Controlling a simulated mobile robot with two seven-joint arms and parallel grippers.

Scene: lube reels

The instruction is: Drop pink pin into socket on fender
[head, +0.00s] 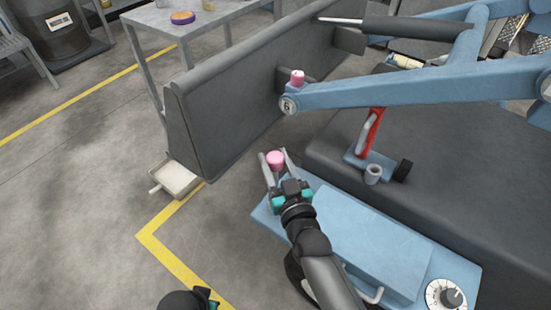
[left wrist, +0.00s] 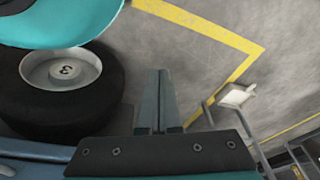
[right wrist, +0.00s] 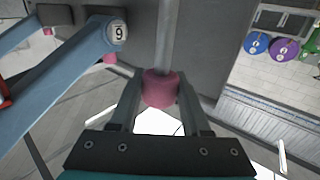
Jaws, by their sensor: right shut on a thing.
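My right gripper (head: 276,172) is shut on a pink pin (head: 275,159), its pink head between the two fingers. In the right wrist view the held pin (right wrist: 160,88) shows a pink head with a grey rod running up behind it. The gripper is in the air, in front of the dark grey panel (head: 225,105). My left gripper shows in the left wrist view (left wrist: 158,100), fingers together and empty. I cannot make out an empty socket on the fender.
A blue box with a dial (head: 375,245) lies below my right arm. A white tray (head: 178,177) lies on the floor. A grey table (head: 190,20) stands at the back.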

